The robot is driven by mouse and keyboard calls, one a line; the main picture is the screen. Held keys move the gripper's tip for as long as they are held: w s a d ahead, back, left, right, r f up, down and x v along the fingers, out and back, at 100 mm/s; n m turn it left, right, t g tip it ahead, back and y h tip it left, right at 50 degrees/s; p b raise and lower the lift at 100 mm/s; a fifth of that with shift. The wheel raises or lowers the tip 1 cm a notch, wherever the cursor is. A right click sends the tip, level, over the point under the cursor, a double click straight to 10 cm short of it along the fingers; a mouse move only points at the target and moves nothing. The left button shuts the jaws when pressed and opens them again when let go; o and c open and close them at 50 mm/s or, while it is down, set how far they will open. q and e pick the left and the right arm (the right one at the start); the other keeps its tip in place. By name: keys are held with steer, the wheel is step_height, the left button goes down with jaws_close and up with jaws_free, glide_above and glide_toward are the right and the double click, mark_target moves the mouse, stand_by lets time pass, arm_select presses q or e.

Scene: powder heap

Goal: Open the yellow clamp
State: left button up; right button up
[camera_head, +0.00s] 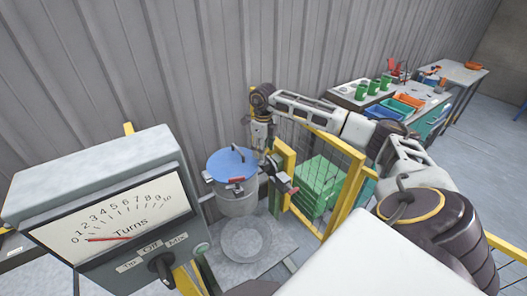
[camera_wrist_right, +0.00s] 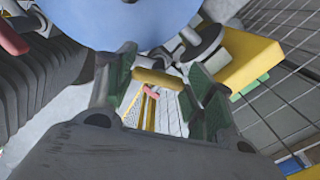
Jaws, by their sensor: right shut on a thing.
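The yellow clamp (camera_wrist_right: 157,79) shows in the right wrist view as a short yellow bar between my fingertips, beside the rim of a round blue lid (camera_wrist_right: 125,18). My right gripper (camera_wrist_right: 158,84) is shut on this bar, with a green-padded finger at each end. In the head view, the blue lid (camera_head: 232,163) sits on a grey metal drum (camera_head: 238,201). My right gripper (camera_head: 263,143) reaches down just behind and right of the lid there. The clamp is too small or hidden to make out in that view. My left gripper is not in view.
A dial box marked Turns (camera_head: 110,205) stands at the front left. A yellow-framed mesh fence (camera_head: 345,190) and green crates (camera_head: 318,183) stand right of the drum. Benches with bins (camera_head: 403,104) are farther right. A grey corrugated wall (camera_head: 150,70) is behind.

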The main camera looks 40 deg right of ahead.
steer(key=n+b, duration=0.1)
steer(key=n, duration=0.3)
steer(key=shift+o, duration=0.2)
steer(key=shift+a+n+b, duration=0.1)
steer(key=shift+n+b, duration=0.55)
steer(key=shift+n, duration=1.15)
steer(key=shift+r, duration=0.1)
steer(key=o, duration=1)
steer(key=shift+s, duration=0.1)
step_height(320, 180, up, 12)
